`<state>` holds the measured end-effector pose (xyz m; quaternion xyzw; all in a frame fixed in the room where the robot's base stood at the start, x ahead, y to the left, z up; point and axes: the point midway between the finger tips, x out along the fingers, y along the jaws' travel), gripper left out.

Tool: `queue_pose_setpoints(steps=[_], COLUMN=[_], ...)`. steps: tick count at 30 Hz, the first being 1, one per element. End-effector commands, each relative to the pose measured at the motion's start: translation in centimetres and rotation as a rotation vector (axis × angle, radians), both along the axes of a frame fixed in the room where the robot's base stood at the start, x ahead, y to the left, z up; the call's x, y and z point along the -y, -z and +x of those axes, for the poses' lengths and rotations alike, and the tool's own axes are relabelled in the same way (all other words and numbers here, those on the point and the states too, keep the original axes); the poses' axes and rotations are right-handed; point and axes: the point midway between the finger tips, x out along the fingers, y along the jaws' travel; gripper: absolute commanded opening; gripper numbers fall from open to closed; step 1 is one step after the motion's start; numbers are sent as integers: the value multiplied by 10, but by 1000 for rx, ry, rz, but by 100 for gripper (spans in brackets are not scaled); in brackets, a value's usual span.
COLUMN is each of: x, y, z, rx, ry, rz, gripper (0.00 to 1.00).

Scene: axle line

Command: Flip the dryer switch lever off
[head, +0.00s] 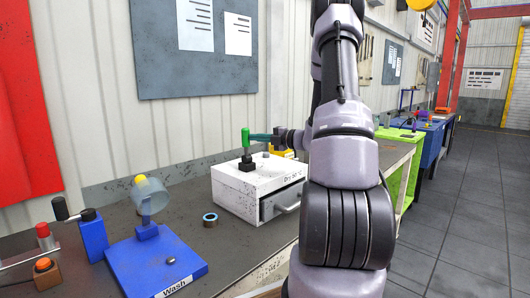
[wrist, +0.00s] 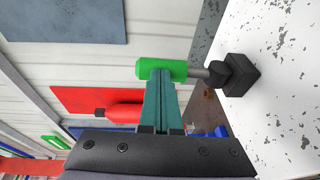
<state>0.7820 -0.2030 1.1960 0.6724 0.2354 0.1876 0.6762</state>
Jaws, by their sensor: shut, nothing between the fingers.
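The dryer is a white box (head: 262,187) labelled "Dry 60 °C" on the workbench, with a drawer and handle on its front. Its switch lever has a green grip (head: 245,138) on a black base (head: 246,164) on the box top and stands about upright. In the wrist view the green grip (wrist: 160,69) sits on a grey rod from the black base (wrist: 240,74). My gripper (head: 253,137) has teal fingers, shut and empty. In the wrist view my gripper's tips (wrist: 160,78) are right at the green grip; whether they touch it I cannot tell.
A blue wash station (head: 155,262) with a clear cup stands at the left front of the bench. A dark ring (head: 210,219) lies between it and the dryer. The wall runs close behind the bench.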

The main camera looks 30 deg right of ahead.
Motion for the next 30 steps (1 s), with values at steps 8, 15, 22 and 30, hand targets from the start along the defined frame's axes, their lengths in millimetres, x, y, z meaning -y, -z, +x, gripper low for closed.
queue_pose_setpoints(steps=[8, 15, 22, 30], x=[-7, -9, -9, -10], y=[-5, -6, -7, -7], z=[15, 22, 25, 25], rx=[-138, -136, -135, -133], ry=[-3, -2, -1, -3], rz=[-50, -47, -46, -46], gripper=[0, 0, 0, 0])
